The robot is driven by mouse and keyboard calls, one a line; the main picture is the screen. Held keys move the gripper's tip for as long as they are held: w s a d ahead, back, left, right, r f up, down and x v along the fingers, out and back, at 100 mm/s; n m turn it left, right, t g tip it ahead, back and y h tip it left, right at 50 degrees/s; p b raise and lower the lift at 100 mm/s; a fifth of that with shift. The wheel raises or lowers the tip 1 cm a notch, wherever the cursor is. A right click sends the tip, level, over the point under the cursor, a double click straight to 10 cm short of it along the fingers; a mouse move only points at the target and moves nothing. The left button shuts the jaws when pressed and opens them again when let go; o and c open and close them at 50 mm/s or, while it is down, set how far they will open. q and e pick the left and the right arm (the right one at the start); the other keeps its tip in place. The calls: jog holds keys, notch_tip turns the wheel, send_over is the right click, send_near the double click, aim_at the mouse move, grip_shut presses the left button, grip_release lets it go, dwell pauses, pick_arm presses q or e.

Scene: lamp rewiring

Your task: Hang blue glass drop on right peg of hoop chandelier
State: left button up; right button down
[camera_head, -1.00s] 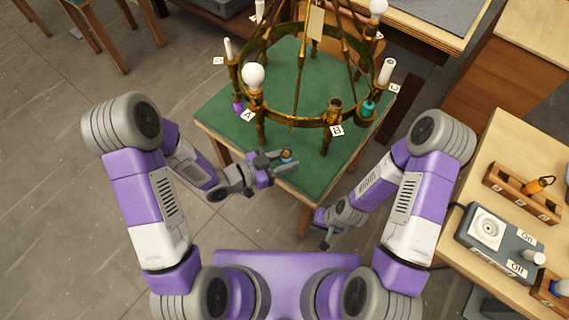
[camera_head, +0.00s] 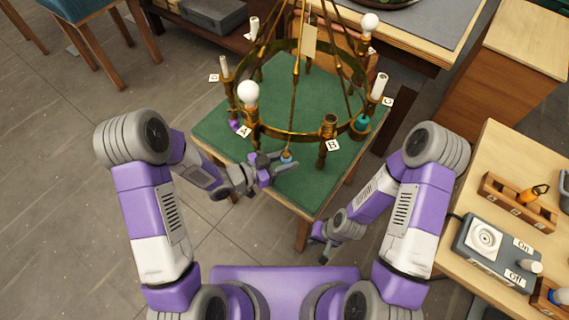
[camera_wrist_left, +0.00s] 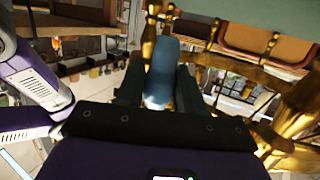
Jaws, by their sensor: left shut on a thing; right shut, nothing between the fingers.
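The blue glass drop (camera_head: 287,156) is between the fingers of my left gripper (camera_head: 281,165). The drop (camera_wrist_left: 160,72) also shows upright between the dark fingers in the left wrist view. The left gripper is shut on it, in front of the hoop chandelier (camera_head: 290,134), between labels A and B. The chandelier is a brass ring with candle arms, standing over a green-topped table. A teal piece (camera_head: 362,123) hangs at its right side, and a purple piece (camera_head: 234,126) at its left. My right gripper (camera_head: 325,256) is shut and empty, low by the table's front right corner. I cannot make out the right peg.
The green table top (camera_head: 310,190) is bare at the front. A wooden bench at right holds a switch box (camera_head: 497,248) and a wooden rack (camera_head: 515,200) with an orange piece. A white bulb (camera_head: 248,92) stands up near the chandelier's front left. A stool (camera_head: 100,50) is at back left.

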pick_arm(q)
jog(key=shift+w+d, duration=0.15)
jog(key=shift+w, duration=0.65)
jog(key=shift+w+d, duration=0.15)
jog(key=shift+w, duration=0.65)
jog(key=shift+f+b, duration=0.1)
jog(key=shift+b, duration=0.25)
jog(key=shift+w+f+b, duration=0.15)
jog(key=shift+f+b, duration=0.45)
jog(key=o, duration=1.1)
